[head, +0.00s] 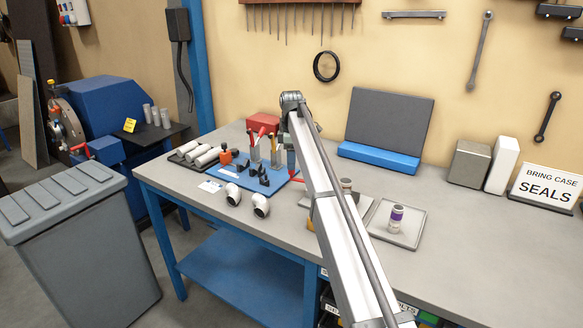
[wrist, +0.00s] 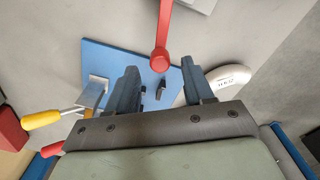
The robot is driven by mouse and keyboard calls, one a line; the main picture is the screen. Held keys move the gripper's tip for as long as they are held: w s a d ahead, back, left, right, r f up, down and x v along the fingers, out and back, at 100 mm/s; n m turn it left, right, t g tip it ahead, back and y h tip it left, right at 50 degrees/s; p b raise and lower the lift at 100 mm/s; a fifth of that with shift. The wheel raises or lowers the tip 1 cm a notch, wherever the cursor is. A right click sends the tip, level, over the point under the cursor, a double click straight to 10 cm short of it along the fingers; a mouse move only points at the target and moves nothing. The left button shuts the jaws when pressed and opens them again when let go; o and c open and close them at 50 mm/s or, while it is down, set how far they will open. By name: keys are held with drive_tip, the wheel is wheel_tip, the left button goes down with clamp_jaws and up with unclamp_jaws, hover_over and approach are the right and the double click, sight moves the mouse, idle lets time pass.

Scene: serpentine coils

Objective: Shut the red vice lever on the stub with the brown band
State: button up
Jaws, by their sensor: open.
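In the wrist view a red lever (wrist: 164,25) comes down from the top edge and ends in a round red knob. The knob shows between the fingertips of my gripper (wrist: 160,66); the fingers are apart and do not touch it. In the head view my gripper hangs above the blue board, mostly hidden by my arm; a bit of red (head: 297,172) shows beside it. A grey stub (head: 346,184) with a brownish top stands just behind my arm, its lower part hidden. The vice body is not clearly seen.
A purple-banded stub (head: 396,218) stands on a grey tray (head: 410,238). The blue board (head: 250,180) holds black clips and upright tools. Two white elbows (head: 261,206) lie before it. A yellow-handled tool (wrist: 42,119) is left of my fingers.

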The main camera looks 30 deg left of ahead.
drive_tip(key=shift+f, duration=1.7)
clamp_jaws()
